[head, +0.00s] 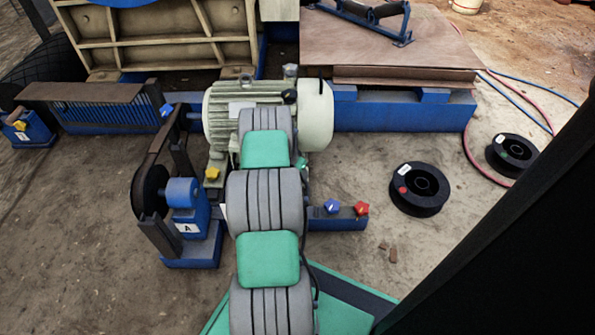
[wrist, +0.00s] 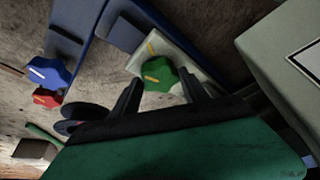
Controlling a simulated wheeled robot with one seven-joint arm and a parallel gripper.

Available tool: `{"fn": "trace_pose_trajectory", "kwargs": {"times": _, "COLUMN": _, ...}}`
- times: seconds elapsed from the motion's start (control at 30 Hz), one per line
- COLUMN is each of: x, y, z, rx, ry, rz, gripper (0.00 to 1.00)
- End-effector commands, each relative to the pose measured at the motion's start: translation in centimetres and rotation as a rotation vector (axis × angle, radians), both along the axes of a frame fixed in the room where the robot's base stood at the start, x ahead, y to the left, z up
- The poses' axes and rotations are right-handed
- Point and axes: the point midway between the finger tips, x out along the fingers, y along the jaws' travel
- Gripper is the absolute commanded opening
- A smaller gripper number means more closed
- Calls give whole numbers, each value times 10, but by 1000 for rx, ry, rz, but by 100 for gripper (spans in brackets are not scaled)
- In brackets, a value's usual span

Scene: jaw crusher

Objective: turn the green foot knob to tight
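The green foot knob (wrist: 157,74) with a yellow mark sits on a pale foot plate (wrist: 178,55) in the wrist view. It also shows small and partly covered in the head view (head: 302,164), just right of my arm. My gripper (wrist: 160,79) is open in the wrist view. Its two dark fingers point toward the knob, which appears in the gap between their tips. I cannot tell how far the tips are from the knob, and I see no contact. In the head view my arm hides the gripper.
The pale motor (head: 225,110) stands behind my arm; its body fills the right of the wrist view. A blue knob (head: 331,206) and red knob (head: 361,208) sit on the blue rail to the right. A yellow knob (head: 212,173) is left. Black reels (head: 418,204) lie on the ground.

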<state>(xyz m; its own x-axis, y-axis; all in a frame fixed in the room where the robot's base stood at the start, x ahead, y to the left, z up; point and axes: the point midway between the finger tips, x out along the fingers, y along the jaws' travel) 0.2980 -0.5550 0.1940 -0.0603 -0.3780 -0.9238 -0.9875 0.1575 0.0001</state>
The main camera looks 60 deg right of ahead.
Motion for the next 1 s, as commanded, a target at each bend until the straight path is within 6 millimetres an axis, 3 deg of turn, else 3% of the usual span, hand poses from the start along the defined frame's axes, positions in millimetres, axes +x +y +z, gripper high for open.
{"fn": "trace_pose_trajectory", "kwargs": {"times": 0.27, "x": 0, "y": 0, "z": 0, "rx": -1, "ry": -1, "rz": 0, "gripper": 74}}
{"fn": "trace_pose_trajectory", "kwargs": {"times": 0.53, "x": 1, "y": 1, "z": 4, "rx": 0, "ry": -1, "rz": 1, "gripper": 74}}
{"fn": "trace_pose_trajectory", "kwargs": {"times": 0.8, "x": 4, "y": 18, "z": 54, "rx": -1, "ry": -1, "rz": 2, "gripper": 74}}
{"fn": "trace_pose_trajectory", "kwargs": {"times": 1.0, "x": 5, "y": 29, "z": 73, "rx": 0, "ry": 1, "rz": 2, "gripper": 74}}
